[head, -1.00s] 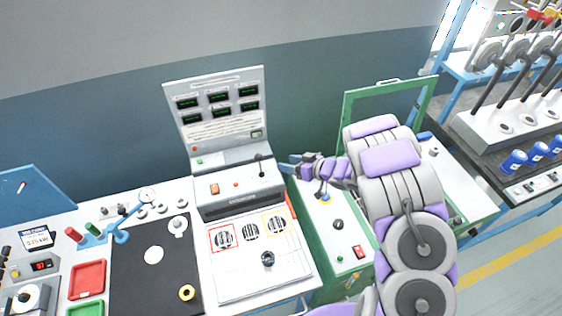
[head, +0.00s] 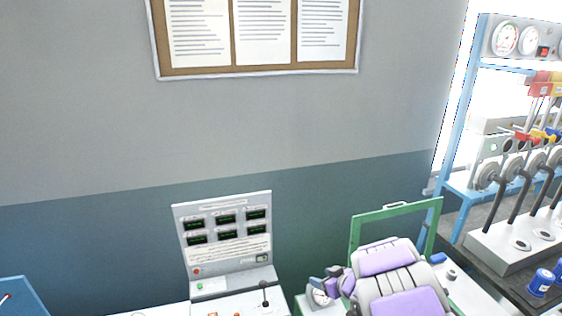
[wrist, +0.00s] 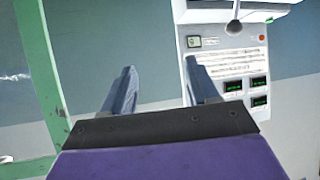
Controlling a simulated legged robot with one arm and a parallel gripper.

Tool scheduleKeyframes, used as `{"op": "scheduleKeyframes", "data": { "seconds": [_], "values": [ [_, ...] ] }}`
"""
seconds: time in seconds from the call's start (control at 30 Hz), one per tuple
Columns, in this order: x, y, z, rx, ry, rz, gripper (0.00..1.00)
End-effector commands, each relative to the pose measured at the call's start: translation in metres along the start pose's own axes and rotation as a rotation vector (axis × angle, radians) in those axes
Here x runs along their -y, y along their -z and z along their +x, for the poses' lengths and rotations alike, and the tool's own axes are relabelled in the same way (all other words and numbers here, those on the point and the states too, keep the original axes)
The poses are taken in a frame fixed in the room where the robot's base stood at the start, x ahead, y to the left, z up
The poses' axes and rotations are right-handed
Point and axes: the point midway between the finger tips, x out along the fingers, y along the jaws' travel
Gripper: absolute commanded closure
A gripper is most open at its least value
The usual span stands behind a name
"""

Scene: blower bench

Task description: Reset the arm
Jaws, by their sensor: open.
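My gripper (head: 325,278) shows low in the head view, just right of the white display panel and in front of the green frame. Its purple and grey arm links fill the lower right of that view. In the wrist view my gripper (wrist: 160,90) has its two grey fingers apart with nothing between them. Beyond the fingers are the teal wall and the panel, which appears upside down.
The display panel (head: 225,240) with several small screens stands left of my gripper. A green frame (head: 437,225) stands behind the arm. A rack of levers (head: 515,235) is at the right. A notice board (head: 255,72) hangs on the wall above.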

Motion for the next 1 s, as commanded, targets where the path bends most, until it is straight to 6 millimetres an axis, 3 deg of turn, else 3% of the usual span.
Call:
{"op": "scheduleKeyframes", "data": {
  "seconds": [0.1,0.2,0.33,0.47,0.63,0.77,1.0],
  "values": [
    [-0.040,0.011,-0.031,0.076,-0.198,-0.033,0.41],
    [-0.065,0.015,-0.064,0.147,-0.346,-0.029,0.41],
    [-0.082,0.017,-0.113,0.243,-0.510,0.004,0.41],
    [-0.082,0.009,-0.163,0.343,-0.632,0.068,0.41],
    [-0.055,-0.014,-0.225,0.487,-0.721,0.187,0.41],
    [-0.017,-0.037,-0.264,0.603,-0.730,0.289,0.41],
    [0.088,-0.086,-0.322,0.826,-0.606,0.461,0.41]
  ]
}}
